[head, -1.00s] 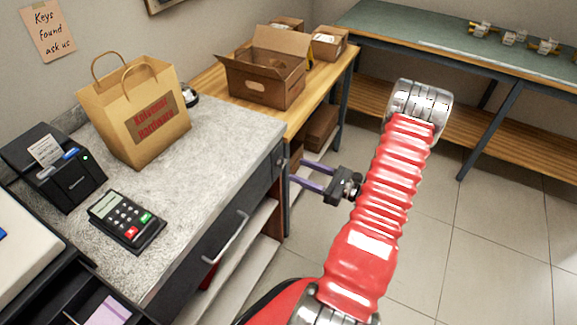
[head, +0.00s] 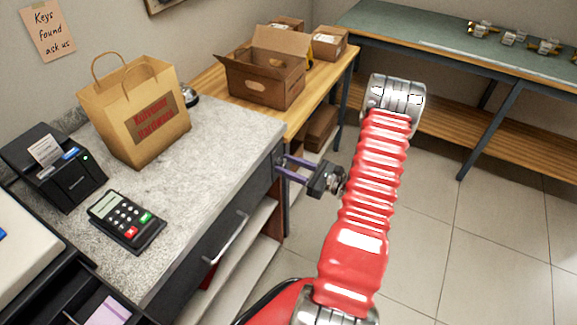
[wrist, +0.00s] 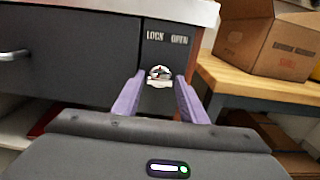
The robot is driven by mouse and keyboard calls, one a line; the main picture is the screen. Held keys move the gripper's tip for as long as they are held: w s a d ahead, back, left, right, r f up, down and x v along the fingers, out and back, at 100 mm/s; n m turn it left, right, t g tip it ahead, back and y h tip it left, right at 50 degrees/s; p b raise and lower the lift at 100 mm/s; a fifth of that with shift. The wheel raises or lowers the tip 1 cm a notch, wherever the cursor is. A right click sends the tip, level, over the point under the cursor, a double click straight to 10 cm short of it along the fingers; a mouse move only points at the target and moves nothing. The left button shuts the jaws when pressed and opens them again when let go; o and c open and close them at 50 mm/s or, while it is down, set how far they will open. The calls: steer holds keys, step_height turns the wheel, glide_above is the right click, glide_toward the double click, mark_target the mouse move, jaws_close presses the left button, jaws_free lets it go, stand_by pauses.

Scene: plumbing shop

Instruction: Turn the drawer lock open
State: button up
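The drawer lock (wrist: 160,76) is a small silver fitting with a turning piece on a dark panel in the wrist view. The words LOCK and OPEN stand above it, LOCK to the left and OPEN to the right. My gripper (wrist: 160,84) is open, with one purple finger on each side of the lock in the picture. I see gaps between the fingers and the lock; whether the tips reach its depth is unclear. In the head view my gripper (head: 283,168) points at the counter's right end. The dark drawer (head: 190,268) has a silver handle (head: 230,237) and looks shut.
The counter (head: 215,135) overhangs the drawer and holds a paper bag (head: 130,115), a card terminal (head: 126,220) and a printer (head: 52,168). A wooden bench with an open carton (head: 265,85) adjoins it. Floor to the right is clear.

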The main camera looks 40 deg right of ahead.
steer(key=c, duration=0.7)
steer(key=shift+n, duration=0.4)
steer(key=n, duration=1.7)
steer(key=shift+a+f, duration=0.15)
steer(key=shift+o, duration=0.2)
steer(key=shift+s, duration=0.1)
